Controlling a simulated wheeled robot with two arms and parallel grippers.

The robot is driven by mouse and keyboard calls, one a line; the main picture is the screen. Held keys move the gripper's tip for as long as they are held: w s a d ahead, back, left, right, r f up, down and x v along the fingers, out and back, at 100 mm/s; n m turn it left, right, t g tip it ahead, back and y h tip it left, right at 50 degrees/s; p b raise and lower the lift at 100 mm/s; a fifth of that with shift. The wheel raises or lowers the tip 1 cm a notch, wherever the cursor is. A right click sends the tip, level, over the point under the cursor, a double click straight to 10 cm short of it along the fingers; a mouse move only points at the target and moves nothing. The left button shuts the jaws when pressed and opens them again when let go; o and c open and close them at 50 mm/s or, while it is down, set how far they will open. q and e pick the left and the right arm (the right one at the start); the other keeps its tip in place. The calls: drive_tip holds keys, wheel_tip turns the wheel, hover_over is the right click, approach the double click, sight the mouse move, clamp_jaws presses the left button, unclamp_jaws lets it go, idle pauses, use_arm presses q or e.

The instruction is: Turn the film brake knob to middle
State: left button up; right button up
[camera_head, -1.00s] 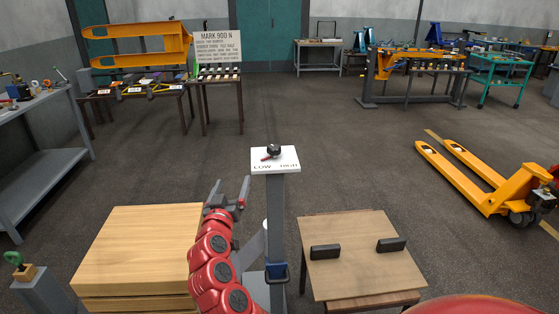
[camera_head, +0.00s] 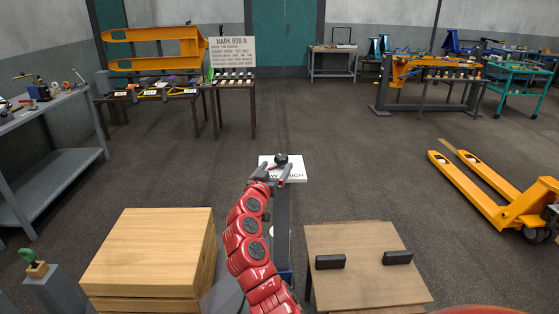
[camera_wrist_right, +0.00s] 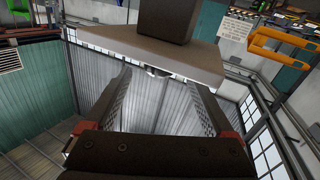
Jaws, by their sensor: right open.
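The film brake knob (camera_head: 281,159) is a small black round knob on a white plate (camera_head: 299,173) on top of a dark column. The plate carries lettering, partly covered; HIGH reads on its right. My right gripper (camera_head: 275,172) is at the plate's near side, close to the knob, and hides part of it. Its two fingers are open in the right wrist view (camera_wrist_right: 158,85), where a small rounded grey part of the knob (camera_wrist_right: 158,71) shows between them beyond the plate edge (camera_wrist_right: 150,56). I cannot tell whether they touch it. The knob's pointer direction is unclear. My left gripper is not in view.
A wooden block stack (camera_head: 150,252) stands left of the column. A wooden table (camera_head: 365,285) with two black blocks stands to the right. A yellow pallet jack (camera_head: 520,212) is further right. A sign (camera_head: 234,51) stands at the back. The floor behind the plate is clear.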

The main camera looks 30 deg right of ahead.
sight(279, 163)
drive_tip(key=shift+x, duration=2)
drive_tip(key=shift+c, duration=0.3)
